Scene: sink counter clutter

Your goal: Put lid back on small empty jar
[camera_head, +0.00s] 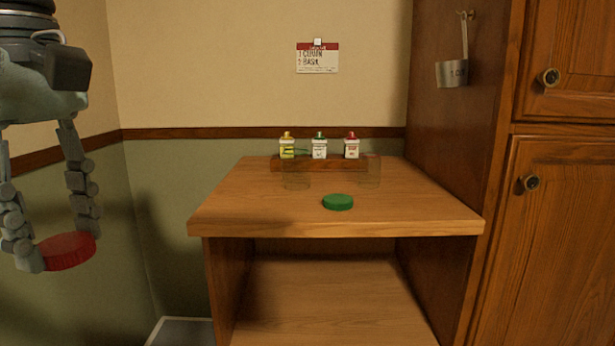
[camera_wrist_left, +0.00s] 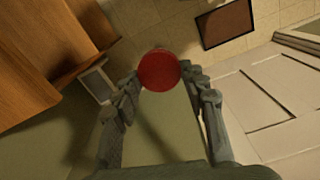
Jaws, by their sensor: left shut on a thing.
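My left gripper (camera_head: 67,250) is shut on a red round lid (camera_head: 66,252), held in the air left of the wooden counter and apart from it. The red lid also shows between the fingertips in the left wrist view (camera_wrist_left: 158,69). A green round lid (camera_head: 338,202) lies on the counter top near its front middle. Two clear, see-through jars stand further back, a left jar (camera_head: 296,176) and a right jar (camera_head: 369,173). They are faint, and I cannot tell their contents or sizes well. My right gripper is not in view.
The wooden counter (camera_head: 240,208) has an open shelf (camera_head: 330,300) below. Small bottles with yellow, green and red caps (camera_head: 319,147) stand on a rack at the back. A tall wooden cabinet (camera_head: 560,230) borders the right side. A metal cup (camera_head: 452,73) hangs there. The counter's left front is clear.

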